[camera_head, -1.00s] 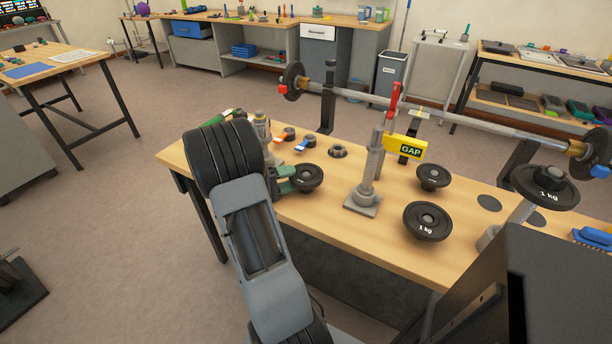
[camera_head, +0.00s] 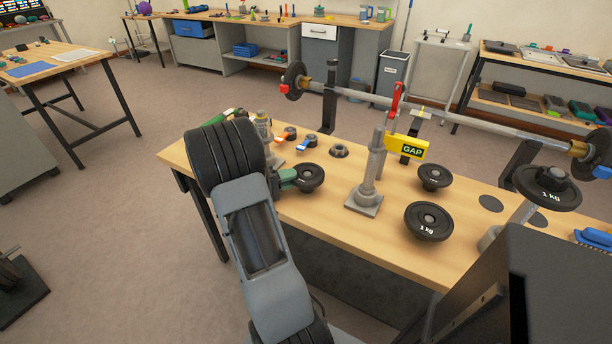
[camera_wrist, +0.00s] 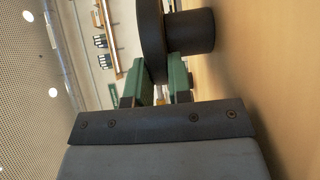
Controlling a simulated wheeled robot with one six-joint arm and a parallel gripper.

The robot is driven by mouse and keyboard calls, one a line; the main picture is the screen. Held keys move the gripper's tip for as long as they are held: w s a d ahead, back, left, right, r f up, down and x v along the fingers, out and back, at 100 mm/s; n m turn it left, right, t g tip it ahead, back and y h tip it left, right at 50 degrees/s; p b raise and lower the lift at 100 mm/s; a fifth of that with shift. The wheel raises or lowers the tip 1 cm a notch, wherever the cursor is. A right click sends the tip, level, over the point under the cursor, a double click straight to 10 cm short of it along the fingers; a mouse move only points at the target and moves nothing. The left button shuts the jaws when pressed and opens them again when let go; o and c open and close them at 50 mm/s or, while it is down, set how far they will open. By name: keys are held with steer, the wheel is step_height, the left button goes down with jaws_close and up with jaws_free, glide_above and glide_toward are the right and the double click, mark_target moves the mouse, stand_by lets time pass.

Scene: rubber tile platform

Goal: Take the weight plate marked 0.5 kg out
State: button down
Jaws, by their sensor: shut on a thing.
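A black weight plate (camera_head: 312,175) with a raised hub is at the near edge of the wooden bench, left of the upright post. Its marking is too small to read. My gripper (camera_head: 288,178) has green fingers and reaches it from the left. In the wrist view my gripper (camera_wrist: 160,78) is shut on the rim of this plate (camera_wrist: 152,35), one finger on each side. A similar plate (camera_head: 434,172) lies right of the post, its marking unclear. Two plates read 1 kg: one on the bench (camera_head: 420,230) and one on a peg at the right (camera_head: 535,198).
A metal post on a square base (camera_head: 364,203) stands just right of the held plate. A barbell (camera_head: 430,108) spans the back of the bench on stands. A yellow GAP sign (camera_head: 407,147) and small orange and blue clips (camera_head: 306,144) are behind.

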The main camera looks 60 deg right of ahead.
steer(key=shift+r, duration=0.55)
step_height(320, 180, up, 2)
steer(key=shift+r+p, duration=0.15)
steer(key=shift+p, duration=0.15)
steer(key=s+a+r+p, duration=0.1)
steer(key=s+a+r, duration=0.7)
steer(key=a, duration=0.3)
steer(key=shift+s+r, duration=0.25)
steer(key=shift+r, duration=0.6)
steer(key=shift+w, duration=0.1)
